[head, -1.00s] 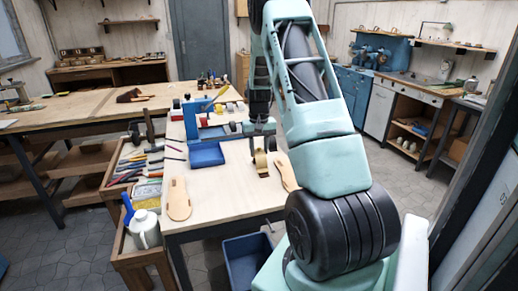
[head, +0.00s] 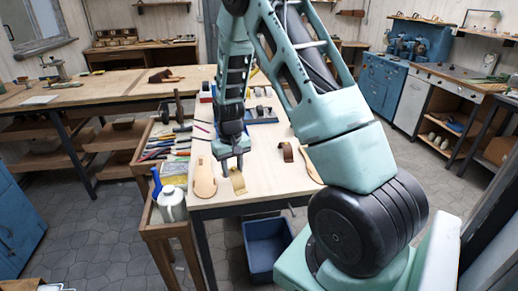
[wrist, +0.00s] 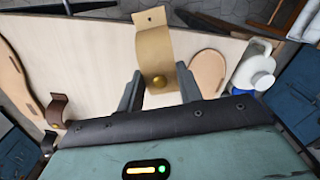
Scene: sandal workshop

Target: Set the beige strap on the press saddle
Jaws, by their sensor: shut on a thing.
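The beige strap (head: 238,182) is a curved band with a round brass stud. In the wrist view the strap (wrist: 153,48) stands between the two dark fingers of my gripper (wrist: 158,88), its holed end pointing away. My gripper (head: 231,165) is shut on it over the front of the bench, beside a tan sole. In the head view I cannot tell how far the strap is above the bench top. The press saddle cannot be made out; my arm covers the part of the bench behind the gripper.
A tan sole (head: 205,178) lies left of my gripper, and a brown strap (head: 285,151) stands to the right. A blue tray with small parts (head: 262,114) is farther back. A side rack holds tools and a white jug (head: 171,204). A blue bin (head: 266,246) is below the bench.

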